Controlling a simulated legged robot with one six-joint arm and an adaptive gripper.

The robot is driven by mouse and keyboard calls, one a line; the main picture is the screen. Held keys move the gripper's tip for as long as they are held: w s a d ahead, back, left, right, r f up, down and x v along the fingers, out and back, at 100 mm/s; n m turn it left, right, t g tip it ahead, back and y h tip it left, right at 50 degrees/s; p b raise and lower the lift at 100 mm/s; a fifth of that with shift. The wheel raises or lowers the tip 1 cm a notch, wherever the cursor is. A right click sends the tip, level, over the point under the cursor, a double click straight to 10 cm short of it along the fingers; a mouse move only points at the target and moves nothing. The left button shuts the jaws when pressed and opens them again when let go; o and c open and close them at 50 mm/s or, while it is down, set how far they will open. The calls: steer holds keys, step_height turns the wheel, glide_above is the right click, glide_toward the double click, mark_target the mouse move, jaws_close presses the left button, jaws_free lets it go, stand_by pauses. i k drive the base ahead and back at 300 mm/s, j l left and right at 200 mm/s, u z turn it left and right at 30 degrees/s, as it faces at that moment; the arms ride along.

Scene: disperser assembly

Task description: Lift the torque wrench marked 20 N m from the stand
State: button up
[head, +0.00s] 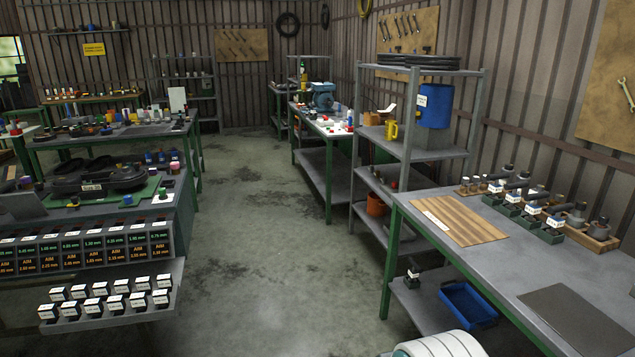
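On the grey bench (470,250) at the right, a row of dark green holders (508,209) stands near the back. Several dark-handled tools with white labels, which look like the torque wrenches (517,184), lie across them. The labels are too small to read, so I cannot tell which one is marked 20 N m. The handles point toward the wall side and partly overlap one another.
A striped wooden board (457,221) and a dark mat (575,320) lie on the bench. A wooden tray (597,240) sits behind the holders. A blue bin (468,303) is on the lower shelf. A metal rack (478,120) stands beyond. The floor aisle (260,230) is clear.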

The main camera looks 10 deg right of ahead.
mark_target(556, 221)
steer(key=i+z, duration=0.1)
steer(key=i, duration=0.6)
steer(key=i+j+z, duration=0.15)
steer(key=i, duration=0.55)
steer(key=i+z, duration=0.25)
steer(key=z, duration=0.15)
steer(key=i+z, duration=0.6)
steer(key=z, duration=0.2)
steer(key=i+z, duration=0.2)
steer(key=z, duration=0.15)
steer(key=i+z, duration=0.2)
steer(key=z, duration=0.15)
steer(key=i+z, duration=0.2)
steer(key=z, duration=0.2)
